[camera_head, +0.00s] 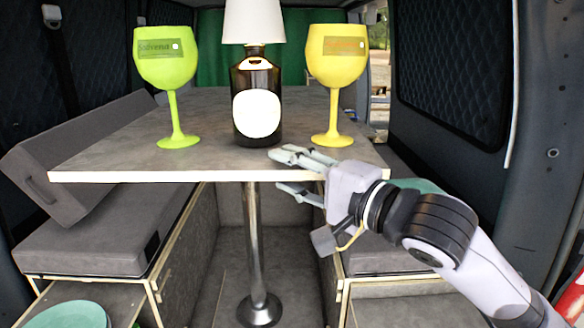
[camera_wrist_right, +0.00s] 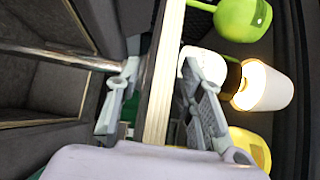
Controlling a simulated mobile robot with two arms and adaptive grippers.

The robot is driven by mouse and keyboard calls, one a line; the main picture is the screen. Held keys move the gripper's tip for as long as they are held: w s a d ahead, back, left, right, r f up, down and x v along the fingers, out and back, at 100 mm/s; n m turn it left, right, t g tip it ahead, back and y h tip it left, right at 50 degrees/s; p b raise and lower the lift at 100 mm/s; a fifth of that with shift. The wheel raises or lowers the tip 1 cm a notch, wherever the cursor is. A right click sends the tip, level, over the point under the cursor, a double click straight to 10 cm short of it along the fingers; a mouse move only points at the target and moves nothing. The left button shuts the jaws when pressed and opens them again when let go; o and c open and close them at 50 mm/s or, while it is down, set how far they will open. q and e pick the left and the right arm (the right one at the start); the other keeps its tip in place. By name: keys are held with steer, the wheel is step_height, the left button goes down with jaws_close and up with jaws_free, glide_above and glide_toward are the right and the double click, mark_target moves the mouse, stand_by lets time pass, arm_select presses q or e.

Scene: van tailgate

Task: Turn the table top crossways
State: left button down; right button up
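The grey table top (camera_head: 215,160) with a pale front edge lies level on a single metal post (camera_head: 252,240) and stretches away from me. My right gripper (camera_head: 279,171) is at its front edge, right of the post, with one finger above the top and one below. In the right wrist view the pale edge (camera_wrist_right: 165,75) runs between the two fingers of the gripper (camera_wrist_right: 162,98), which look spread, with a gap on the underside. Whether the upper finger touches the top cannot be told. My left gripper is not in view.
On the table top stand a green goblet (camera_head: 166,62), a dark bottle lamp (camera_head: 257,85) with a white shade (camera_head: 254,22), and a yellow goblet (camera_head: 337,60). Grey benches (camera_head: 95,240) flank the table. A tilted grey cushion (camera_head: 85,150) reaches its left side. Green plates (camera_head: 66,315) sit lower left.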

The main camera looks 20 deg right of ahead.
steer(key=shift+c, duration=0.6)
jaws_close()
